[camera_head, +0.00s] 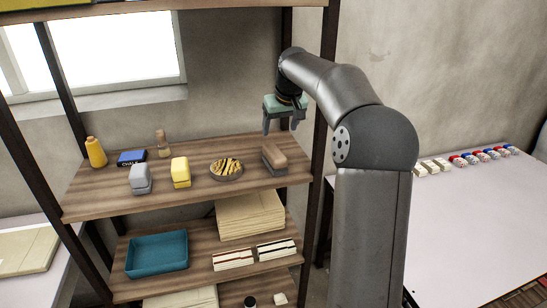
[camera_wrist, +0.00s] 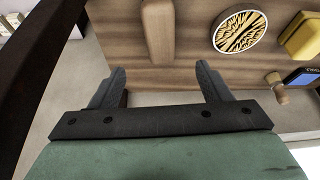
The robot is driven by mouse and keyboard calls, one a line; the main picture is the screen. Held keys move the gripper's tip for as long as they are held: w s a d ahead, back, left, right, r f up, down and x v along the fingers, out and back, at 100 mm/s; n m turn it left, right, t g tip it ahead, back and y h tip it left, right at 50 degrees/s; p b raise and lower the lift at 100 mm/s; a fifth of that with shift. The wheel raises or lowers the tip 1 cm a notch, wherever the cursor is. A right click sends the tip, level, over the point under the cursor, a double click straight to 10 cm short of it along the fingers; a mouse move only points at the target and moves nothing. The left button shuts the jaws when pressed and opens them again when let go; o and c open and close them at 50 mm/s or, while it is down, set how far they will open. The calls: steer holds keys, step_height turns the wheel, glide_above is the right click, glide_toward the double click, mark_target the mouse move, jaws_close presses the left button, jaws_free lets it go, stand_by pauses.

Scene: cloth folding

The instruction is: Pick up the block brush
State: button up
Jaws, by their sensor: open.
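The block brush (camera_head: 274,155) has a brown wooden top over a dark grey base. It lies near the right end of the upper wooden shelf. My gripper (camera_head: 282,128) is open and empty, above and behind the brush, with its fingers pointing down. In the wrist view the brush (camera_wrist: 158,30) shows its brown top at the upper edge, partly cut off. It lies beyond the open fingertips (camera_wrist: 160,76), roughly in line with the gap between them and touching neither.
The upper shelf also holds a round striped dish (camera_head: 226,169), a yellow block (camera_head: 180,172), a grey block (camera_head: 140,179), a chalk box (camera_head: 131,157), a wooden-topped item (camera_head: 163,143) and a yellow bottle (camera_head: 96,152). A dark rack post (camera_head: 317,140) stands close right of the brush.

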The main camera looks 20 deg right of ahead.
mark_target(275, 151)
steer(key=p+x, duration=0.1)
steer(key=x, duration=0.6)
steer(key=p+x, duration=0.2)
steer(key=x, duration=0.3)
steer(key=shift+f, duration=0.2)
steer(key=shift+f, duration=0.2)
steer(key=shift+c, duration=0.3)
steer(key=c, duration=1.1)
